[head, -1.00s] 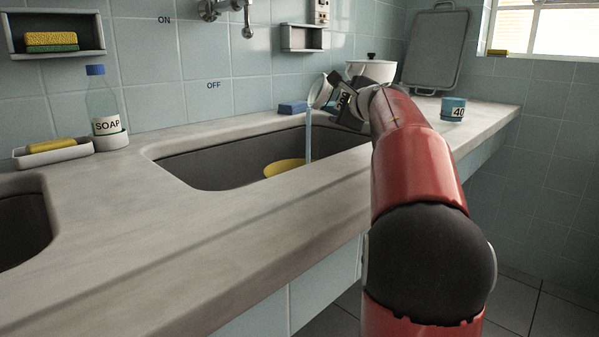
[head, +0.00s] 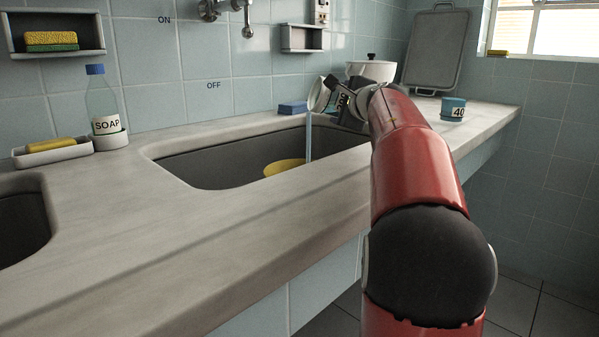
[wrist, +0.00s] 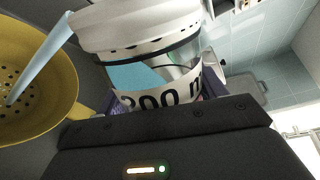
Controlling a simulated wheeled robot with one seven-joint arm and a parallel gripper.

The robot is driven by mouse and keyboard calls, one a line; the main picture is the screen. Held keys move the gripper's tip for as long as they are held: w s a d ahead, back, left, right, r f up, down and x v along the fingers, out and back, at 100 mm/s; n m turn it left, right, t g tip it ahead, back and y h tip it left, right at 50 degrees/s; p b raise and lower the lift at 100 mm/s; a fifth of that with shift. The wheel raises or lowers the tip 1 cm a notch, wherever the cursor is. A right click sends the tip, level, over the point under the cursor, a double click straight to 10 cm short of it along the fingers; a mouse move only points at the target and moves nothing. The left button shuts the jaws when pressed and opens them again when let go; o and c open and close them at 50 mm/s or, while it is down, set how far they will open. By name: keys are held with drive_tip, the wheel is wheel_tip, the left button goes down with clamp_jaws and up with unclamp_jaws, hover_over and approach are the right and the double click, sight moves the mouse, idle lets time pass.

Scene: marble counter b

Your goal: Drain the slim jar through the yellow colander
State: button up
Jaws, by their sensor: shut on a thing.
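The slim jar (head: 317,94) is tilted over the right part of the sink, mouth to the left. My gripper (head: 341,100) is shut on it; the jar also shows in the wrist view (wrist: 185,68), with a white printed label and some blue liquid inside. A pale blue stream (head: 309,138) runs from its mouth down to the yellow colander (head: 284,168). The colander sits low in the sink, partly hidden by the front edge. The wrist view shows the stream (wrist: 42,55) landing inside the perforated colander (wrist: 68,92).
The sink (head: 215,168) is set in the counter (head: 190,245). A white pot (head: 372,70) and blue cup (head: 453,107) stand to the right. A soap bottle (head: 103,105) stands left.

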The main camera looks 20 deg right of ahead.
sight(331, 108)
drive_tip(key=shift+w+a+n, duration=0.15)
drive_tip(key=shift+a+n, duration=0.55)
drive_tip(key=shift+n, duration=0.1)
idle(0.7)
drive_tip(key=shift+w+a+f+n+h+b, duration=0.1)
drive_tip(key=shift+a+f+n+h+b, duration=0.2)
drive_tip(key=shift+n+b, duration=0.5)
drive_tip(key=shift+w+a+f+n+h+b, duration=0.1)
drive_tip(key=shift+a+f+n+h+b, duration=0.2)
drive_tip(key=shift+n, duration=0.8)
idle(1.6)
drive_tip(key=shift+w+a+f+n+h, duration=0.15)
drive_tip(key=shift+a+f+n, duration=0.15)
drive_tip(key=shift+a+n, duration=0.4)
drive_tip(key=shift+a+f+n+h, duration=0.15)
drive_tip(key=shift+a+f+n, duration=0.15)
drive_tip(key=shift+n, duration=0.6)
idle(1.2)
